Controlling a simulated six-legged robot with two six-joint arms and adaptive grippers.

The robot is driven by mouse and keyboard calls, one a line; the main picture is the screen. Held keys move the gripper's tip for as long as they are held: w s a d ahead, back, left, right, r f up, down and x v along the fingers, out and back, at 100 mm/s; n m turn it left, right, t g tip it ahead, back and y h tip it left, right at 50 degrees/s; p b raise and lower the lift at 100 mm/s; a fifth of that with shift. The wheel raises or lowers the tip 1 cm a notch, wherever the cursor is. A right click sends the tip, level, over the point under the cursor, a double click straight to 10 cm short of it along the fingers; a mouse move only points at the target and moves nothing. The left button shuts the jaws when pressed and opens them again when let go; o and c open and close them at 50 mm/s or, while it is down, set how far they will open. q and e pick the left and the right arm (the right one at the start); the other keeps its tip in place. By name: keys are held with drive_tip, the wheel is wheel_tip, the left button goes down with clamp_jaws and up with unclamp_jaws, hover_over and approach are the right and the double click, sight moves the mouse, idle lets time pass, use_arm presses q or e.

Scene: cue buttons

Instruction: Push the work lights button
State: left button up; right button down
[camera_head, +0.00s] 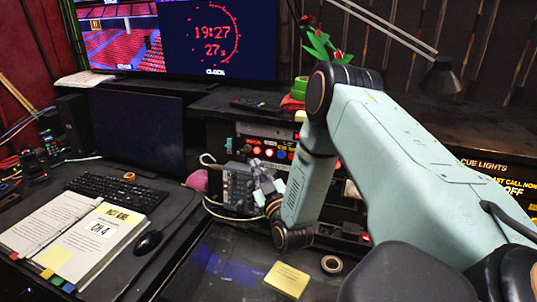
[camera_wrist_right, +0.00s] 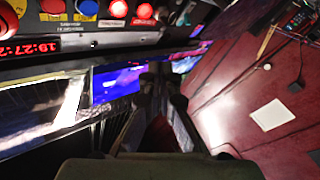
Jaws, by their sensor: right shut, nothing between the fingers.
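A control panel (camera_head: 270,150) with lit red buttons stands behind the desk, partly hidden by my right arm. A blue button (camera_head: 281,155) sits beside the red ones. In the right wrist view the panel is upside down along the top edge, with a blue button (camera_wrist_right: 88,8), lit red buttons (camera_wrist_right: 118,9) and small labels too blurred to read. I cannot tell which is the work lights button. My right gripper (camera_head: 267,187) is shut and empty, in front of and below the panel. Its dark fingers show in the right wrist view (camera_wrist_right: 162,88), apart from the buttons. My left gripper is out of view.
A grey knobbed box (camera_head: 238,187) stands close left of the gripper. A tape roll (camera_head: 331,264) and yellow notes (camera_head: 287,279) lie in front. A binder (camera_head: 90,240), keyboard (camera_head: 118,192) and mouse (camera_head: 148,242) are left. A cue lights screen (camera_head: 500,180) is right.

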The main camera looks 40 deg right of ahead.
sight(269, 153)
drive_tip(key=shift+w+d+f+b, duration=0.2)
drive_tip(key=shift+w+d, duration=0.3)
drive_tip(key=shift+d, duration=0.5)
drive_tip(key=shift+w+d+f+b, duration=0.2)
drive_tip(key=shift+w+d, duration=0.35)
drive_tip(key=shift+d, duration=0.5)
drive_tip(key=shift+w+d+f+b, duration=0.2)
drive_tip(key=shift+w+d, duration=0.3)
drive_tip(key=shift+d, duration=0.5)
drive_tip(key=shift+r, duration=0.1)
drive_tip(key=shift+w+d, duration=0.15)
drive_tip(key=shift+d, duration=0.2)
drive_tip(key=shift+w+d, duration=0.2)
drive_tip(key=shift+d, duration=0.2)
drive_tip(key=shift+a, duration=0.1)
drive_tip(key=shift+s+a, duration=0.35)
drive_tip(key=shift+a, duration=0.3)
drive_tip(key=shift+a, duration=0.1)
